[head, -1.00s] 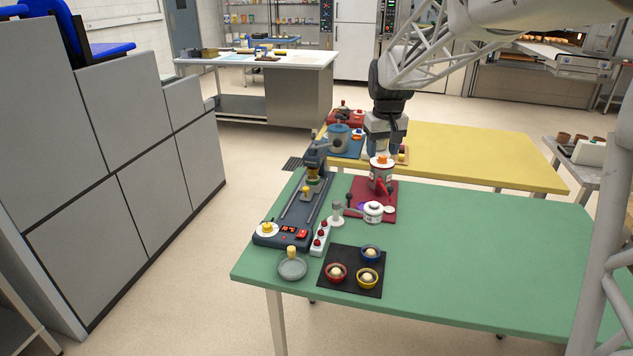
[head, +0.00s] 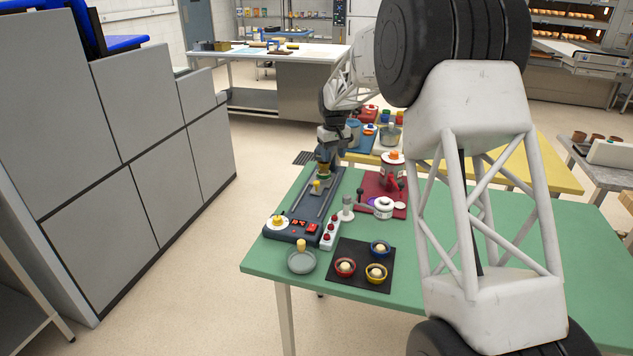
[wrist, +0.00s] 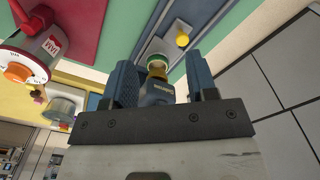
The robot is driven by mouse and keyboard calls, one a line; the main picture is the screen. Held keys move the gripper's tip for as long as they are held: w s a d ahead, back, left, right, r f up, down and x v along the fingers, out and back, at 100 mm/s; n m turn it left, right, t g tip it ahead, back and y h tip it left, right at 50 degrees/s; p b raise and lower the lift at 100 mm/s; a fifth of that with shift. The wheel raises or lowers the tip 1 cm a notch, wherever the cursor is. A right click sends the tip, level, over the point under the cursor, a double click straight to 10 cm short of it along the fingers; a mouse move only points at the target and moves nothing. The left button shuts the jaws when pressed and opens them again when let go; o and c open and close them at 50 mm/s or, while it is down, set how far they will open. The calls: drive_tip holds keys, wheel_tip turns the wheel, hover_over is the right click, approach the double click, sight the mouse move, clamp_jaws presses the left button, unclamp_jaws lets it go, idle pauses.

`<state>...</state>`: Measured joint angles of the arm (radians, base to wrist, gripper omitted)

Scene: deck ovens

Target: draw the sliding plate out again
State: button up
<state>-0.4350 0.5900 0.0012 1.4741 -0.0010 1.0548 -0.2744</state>
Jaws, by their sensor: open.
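The dark blue machine (head: 290,229) stands along the left edge of the green table, with a dial, a lit red display and two long rails. A yellow knob (head: 317,187) stands between the rails; the wrist view shows it (wrist: 182,40) on a light grey plate (wrist: 188,14), which I take to be the sliding plate. My gripper (wrist: 160,66) is open at the machine's far end. In the wrist view its blue fingers stand either side of the machine's dark head with a brass and green collar (wrist: 158,63); I cannot tell whether they touch it. In the head view my wrist partly hides this end.
A red mat (head: 372,186) with a jam pot (head: 392,170) lies right of the machine. A white block with red knobs (head: 329,235) stands beside it. A black mat (head: 350,279) holds small bowls. A grey dish (head: 301,262) is at the near end.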

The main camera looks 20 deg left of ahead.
hover_over(316, 182)
drive_tip(key=shift+n, duration=0.4)
wheel_tip(316, 182, down, 6)
drive_tip(key=shift+w+f, duration=0.1)
drive_tip(key=shift+f, duration=3.85)
drive_tip(key=shift+c, duration=0.4)
clamp_jaws()
